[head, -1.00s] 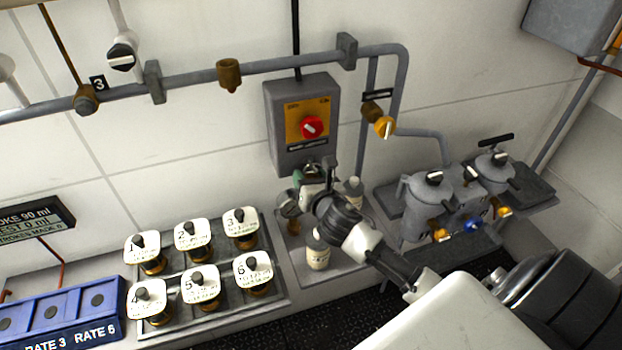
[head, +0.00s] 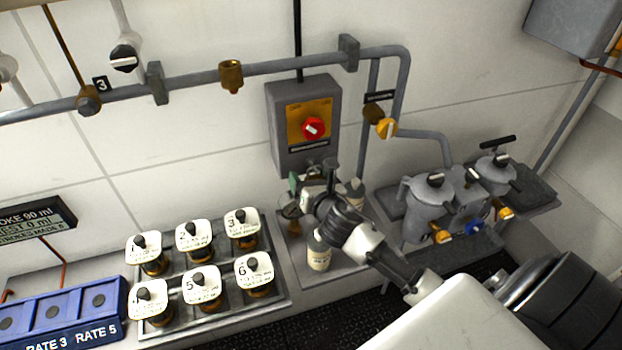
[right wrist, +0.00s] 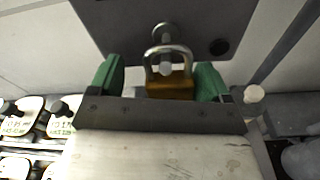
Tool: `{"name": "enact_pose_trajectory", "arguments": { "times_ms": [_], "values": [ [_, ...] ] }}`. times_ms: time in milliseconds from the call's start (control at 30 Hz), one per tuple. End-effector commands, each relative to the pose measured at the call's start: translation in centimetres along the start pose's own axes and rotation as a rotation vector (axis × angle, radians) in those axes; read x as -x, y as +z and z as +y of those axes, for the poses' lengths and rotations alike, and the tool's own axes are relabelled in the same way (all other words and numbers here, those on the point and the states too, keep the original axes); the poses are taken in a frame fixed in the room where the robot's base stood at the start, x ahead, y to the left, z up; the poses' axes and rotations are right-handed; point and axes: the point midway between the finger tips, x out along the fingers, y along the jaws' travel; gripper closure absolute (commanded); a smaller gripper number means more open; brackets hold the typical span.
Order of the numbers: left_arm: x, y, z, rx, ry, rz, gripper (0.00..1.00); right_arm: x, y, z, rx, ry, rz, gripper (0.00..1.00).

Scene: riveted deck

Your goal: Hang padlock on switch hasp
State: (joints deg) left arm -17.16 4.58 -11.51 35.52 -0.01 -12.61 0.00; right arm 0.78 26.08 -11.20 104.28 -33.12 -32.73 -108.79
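The grey switch box (head: 278,110) with a red knob (head: 313,128) on a yellow plate is on the wall, centre of the head view. Its underside fills the top of the right wrist view, where the metal hasp loop (right wrist: 160,28) sticks out. The brass padlock (right wrist: 170,87) is upright below it, and its steel shackle overlaps the hasp; I cannot tell for certain that it passes through. My right gripper (head: 313,180) is just below the box. Its green fingers are apart on either side of the padlock, with a clear gap on the left. My left gripper is not in view.
A grey shelf (head: 345,268) with small bottles (head: 319,252) lies under the box. Numbered tags on brass stems stand in a tray (head: 212,311) to the left. Grey canisters (head: 430,195) stand to the right. A pipe (head: 280,66) runs along the wall above.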

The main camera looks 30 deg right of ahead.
Motion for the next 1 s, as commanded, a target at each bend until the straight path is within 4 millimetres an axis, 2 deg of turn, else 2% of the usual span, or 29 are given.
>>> {"name": "enact_pose_trajectory", "arguments": {
  "times_ms": [267, 367, 700, 833, 1000],
  "values": [
    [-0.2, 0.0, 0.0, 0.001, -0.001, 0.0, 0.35, 0.6, -0.1, 0.0, 0.001, 0.001, 0.001, 0.22],
    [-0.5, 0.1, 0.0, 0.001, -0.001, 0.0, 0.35, 1.8, -0.2, -0.1, 0.002, 0.001, 0.001, 0.22],
    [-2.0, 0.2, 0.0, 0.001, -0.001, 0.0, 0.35, 8.4, -0.3, 0.0, 0.001, 0.003, 0.002, 0.22],
    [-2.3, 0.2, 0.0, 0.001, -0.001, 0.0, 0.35, 10.0, -0.2, 0.0, 0.0, 0.001, 0.001, 0.22],
    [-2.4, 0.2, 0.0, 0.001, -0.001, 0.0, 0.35, 10.8, 0.0, 0.0, 0.0, 0.0, 0.0, 0.22]
  ]
}}
